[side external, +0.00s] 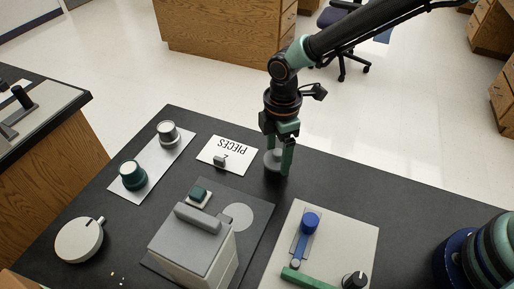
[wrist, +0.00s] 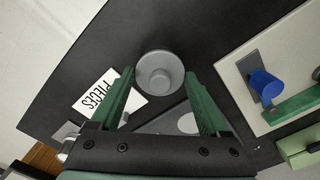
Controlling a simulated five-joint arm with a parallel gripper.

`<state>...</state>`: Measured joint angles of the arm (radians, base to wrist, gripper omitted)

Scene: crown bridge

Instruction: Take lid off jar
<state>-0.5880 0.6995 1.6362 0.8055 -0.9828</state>
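A grey round jar-like piece (side external: 272,158) stands on the black bench under my gripper. In the wrist view its grey round top (wrist: 160,73) shows a smaller raised disc in the middle, likely a lid with a knob. The seam between lid and body is not visible. My gripper (side external: 279,158) points down, with its green fingers on either side of this piece. In the wrist view the fingers of my gripper (wrist: 160,74) are apart, with small gaps to the round top. One finger partly hides the piece in the side view.
A white card marked PIECES (side external: 228,155) lies to the left with a small grey block on it. A grey box (side external: 192,245) stands in front. A pale board (side external: 340,235) with a blue knob is at right. Two round containers stand on a white mat (side external: 150,180) at left.

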